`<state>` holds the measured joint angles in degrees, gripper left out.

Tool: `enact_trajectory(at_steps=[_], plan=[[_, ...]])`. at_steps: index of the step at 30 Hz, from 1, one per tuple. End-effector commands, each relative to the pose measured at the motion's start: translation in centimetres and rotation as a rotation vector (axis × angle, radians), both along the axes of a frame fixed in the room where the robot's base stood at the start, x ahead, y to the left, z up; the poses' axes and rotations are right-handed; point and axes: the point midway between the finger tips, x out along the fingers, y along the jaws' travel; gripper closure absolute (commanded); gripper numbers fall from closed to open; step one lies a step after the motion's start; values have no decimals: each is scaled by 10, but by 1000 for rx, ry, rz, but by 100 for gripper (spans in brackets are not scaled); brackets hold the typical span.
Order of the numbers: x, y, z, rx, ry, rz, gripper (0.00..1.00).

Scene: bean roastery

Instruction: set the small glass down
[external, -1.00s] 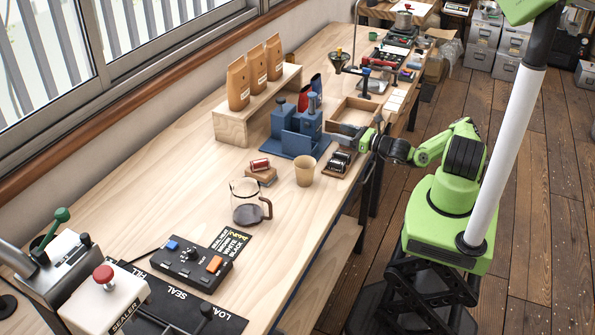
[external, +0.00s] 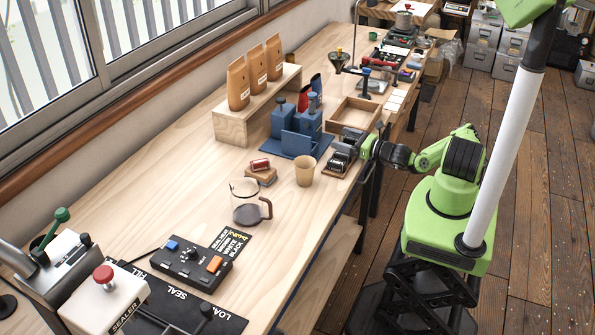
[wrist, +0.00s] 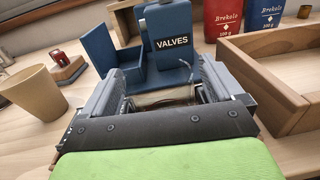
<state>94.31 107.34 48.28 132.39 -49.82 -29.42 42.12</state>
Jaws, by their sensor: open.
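My gripper (external: 347,149) is low over the right edge of the bench, at a small dark item on a wooden base (external: 335,168). In the wrist view my gripper (wrist: 168,88) has its two grey jaws apart. A clear, pale-rimmed thing, which looks like the small glass (wrist: 165,98), shows between the jaws. Its lower part is hidden by my gripper's body, so I cannot tell whether it rests on a surface. I cannot make the glass out in the external view.
A paper cup (external: 305,172) and a glass carafe (external: 246,215) stand to the left. The blue valves holder (wrist: 172,45) is just beyond the jaws. An open wooden tray (wrist: 270,85) is close on the right.

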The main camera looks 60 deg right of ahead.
Motion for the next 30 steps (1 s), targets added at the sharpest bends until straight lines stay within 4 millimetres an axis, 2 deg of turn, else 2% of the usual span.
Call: enact_trajectory(at_steps=[9,13,17,20,23,27,30], plan=[[-83,4,-1,5,2,-6,6],[-104,5,2,1,3,-4,6],[-112,10,1,-17,7,20,6],[-109,31,-1,-133,45,157,6],[-109,67,-3,-346,104,411,6],[-124,111,-6,-674,165,810,6],[-140,128,-4,-919,198,1093,6]])
